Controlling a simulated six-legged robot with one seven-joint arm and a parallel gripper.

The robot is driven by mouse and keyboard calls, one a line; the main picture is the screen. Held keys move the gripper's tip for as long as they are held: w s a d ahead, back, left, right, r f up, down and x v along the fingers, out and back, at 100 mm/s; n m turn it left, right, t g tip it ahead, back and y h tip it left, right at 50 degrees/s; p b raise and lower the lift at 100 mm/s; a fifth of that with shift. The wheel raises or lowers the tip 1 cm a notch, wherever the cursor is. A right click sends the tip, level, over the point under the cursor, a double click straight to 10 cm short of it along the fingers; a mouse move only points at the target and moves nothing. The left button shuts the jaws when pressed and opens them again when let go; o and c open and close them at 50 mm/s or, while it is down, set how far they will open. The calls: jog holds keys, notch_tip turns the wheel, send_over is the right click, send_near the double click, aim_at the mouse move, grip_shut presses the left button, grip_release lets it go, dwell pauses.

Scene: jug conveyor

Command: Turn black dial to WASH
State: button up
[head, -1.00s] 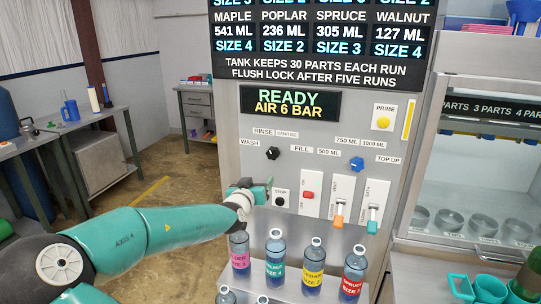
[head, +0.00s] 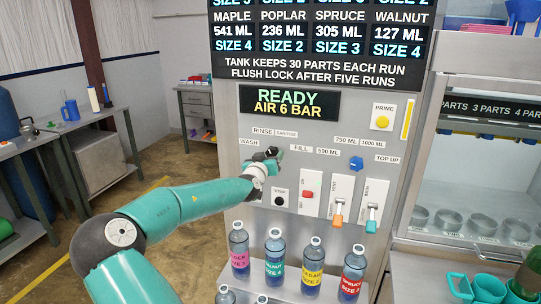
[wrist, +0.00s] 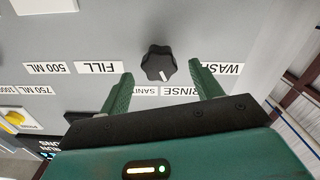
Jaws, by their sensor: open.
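The black dial (wrist: 158,63) is a lobed knob on the grey panel, seen in the wrist view between and just beyond my two open green fingers. Labels WASH (wrist: 222,69), RINSE (wrist: 182,91) and SANITISE, partly covered, sit around it. My gripper (wrist: 163,92) is open and empty, with the fingers on either side of the dial and no contact visible.
Below and right are a STOP button (head: 279,198), a red switch (head: 308,194), and orange (head: 338,216) and teal (head: 372,222) levers. A blue dial (head: 356,163) is to the right. Several labelled bottles (head: 274,255) stand on the shelf below.

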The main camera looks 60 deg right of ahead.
jog(key=shift+w+d, duration=0.2)
jog(key=shift+d, duration=0.95)
jog(key=shift+c, duration=0.3)
jog(key=c, duration=0.9)
jog(key=shift+c, duration=0.2)
jog(key=shift+n, duration=0.4)
jog(key=n, duration=0.4)
jog(key=shift+w+n, duration=0.1)
jog(key=shift+n, duration=0.2)
jog(key=shift+f+n, duration=0.1)
jog(key=shift+n, duration=2.2)
